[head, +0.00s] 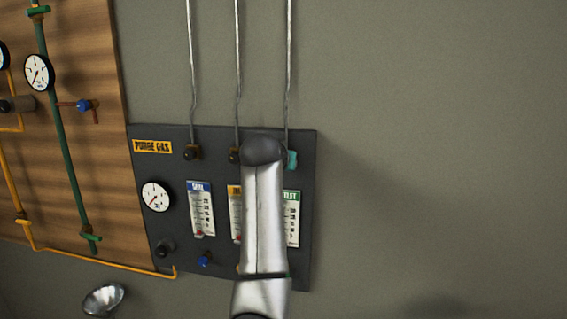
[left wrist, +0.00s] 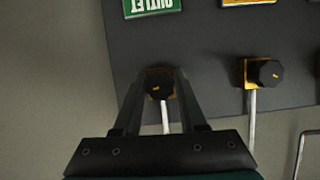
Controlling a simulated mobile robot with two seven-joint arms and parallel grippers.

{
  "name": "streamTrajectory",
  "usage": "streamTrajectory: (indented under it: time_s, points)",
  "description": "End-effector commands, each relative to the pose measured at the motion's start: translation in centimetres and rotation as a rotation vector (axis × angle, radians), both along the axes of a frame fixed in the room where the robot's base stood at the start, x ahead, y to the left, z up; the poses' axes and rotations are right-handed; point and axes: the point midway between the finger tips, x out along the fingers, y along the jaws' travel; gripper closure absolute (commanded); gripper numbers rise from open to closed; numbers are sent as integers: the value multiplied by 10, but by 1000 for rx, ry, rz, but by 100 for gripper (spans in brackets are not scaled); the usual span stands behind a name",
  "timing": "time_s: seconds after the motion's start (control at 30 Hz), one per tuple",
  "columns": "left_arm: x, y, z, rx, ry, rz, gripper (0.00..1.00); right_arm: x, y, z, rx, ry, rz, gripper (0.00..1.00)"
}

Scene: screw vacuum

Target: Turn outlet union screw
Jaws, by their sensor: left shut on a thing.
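The outlet union screw (left wrist: 160,88) is a dark knob on a brass fitting, with a metal tube running from it. In the left wrist view it sits between the two fingers of my left gripper (left wrist: 158,80), which is shut on it. The OUTLET label (left wrist: 152,6) shows upside down beyond it. In the head view my left arm covers the middle of the dark PURGE GAS panel (head: 222,160) and hides the grip. A small teal piece (head: 291,160) shows beside the arm's end. My right gripper is not in view.
A neighbouring union screw (left wrist: 265,73) sits to the right in the left wrist view; the SEAL-side screw (head: 191,153) is left of the arm. Three metal tubes (head: 238,60) rise from the panel. A wooden board (head: 75,150) with pipes and gauges is at left. The wall at right is bare.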

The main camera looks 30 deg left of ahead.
Motion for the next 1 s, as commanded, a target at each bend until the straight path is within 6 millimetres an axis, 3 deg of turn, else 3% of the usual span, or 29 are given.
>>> streamTrajectory:
  time_s: [0.5, 1.0]
  points:
    - [1, 1, 6, -401, -119, 0, 100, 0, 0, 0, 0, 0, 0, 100]
    - [1, 0, 6, -536, -154, -2, 100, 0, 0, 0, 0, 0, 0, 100]
